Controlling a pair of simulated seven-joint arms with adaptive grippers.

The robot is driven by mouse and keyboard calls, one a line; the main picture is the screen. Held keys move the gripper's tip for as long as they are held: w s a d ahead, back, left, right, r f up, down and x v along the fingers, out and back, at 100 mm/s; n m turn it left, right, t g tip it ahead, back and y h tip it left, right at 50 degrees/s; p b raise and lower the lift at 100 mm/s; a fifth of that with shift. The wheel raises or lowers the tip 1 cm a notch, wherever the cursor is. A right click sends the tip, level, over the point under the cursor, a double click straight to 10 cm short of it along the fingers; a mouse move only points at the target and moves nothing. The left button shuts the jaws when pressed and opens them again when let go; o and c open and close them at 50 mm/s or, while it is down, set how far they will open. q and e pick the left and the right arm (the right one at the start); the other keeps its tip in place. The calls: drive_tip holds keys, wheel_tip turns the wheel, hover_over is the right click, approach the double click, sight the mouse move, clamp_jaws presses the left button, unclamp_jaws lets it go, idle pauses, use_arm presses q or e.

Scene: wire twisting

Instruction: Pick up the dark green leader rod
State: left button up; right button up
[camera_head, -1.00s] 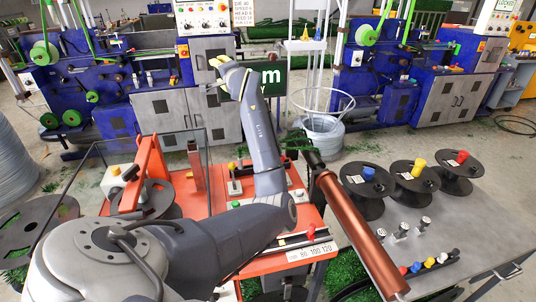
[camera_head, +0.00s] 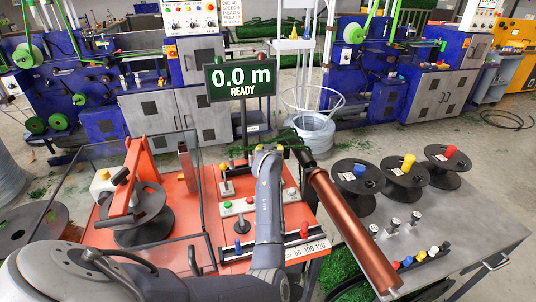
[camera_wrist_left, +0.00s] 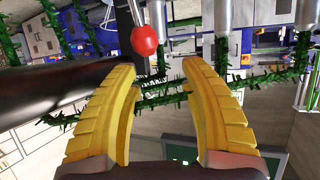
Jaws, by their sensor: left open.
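My left gripper (camera_head: 270,151) is over the far edge of the orange machine table in the head view. In the left wrist view its yellow fingers (camera_wrist_left: 160,110) are open and apart. A dark green bristly strand (camera_wrist_left: 158,84) crosses the gap between the fingers, seemingly beyond the tips; I cannot tell if it touches them. More such strands hang behind it. In the head view dark green bristles (camera_head: 284,134) show just behind the gripper, partly hidden. I cannot make out a distinct bare leader rod. My right gripper is not in view.
A copper-coloured tube (camera_head: 350,228) slants just right of the arm. A red ball knob (camera_wrist_left: 144,40) is close ahead. A display (camera_head: 240,79) reads 0.0 m READY. Black spools (camera_head: 356,184) stand on the grey table at right. A clear guard (camera_head: 70,185) is at left.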

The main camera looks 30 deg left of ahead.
use_arm(q)
drive_tip(key=shift+x, duration=3.1)
drive_tip(key=shift+o, duration=0.3)
clamp_jaws()
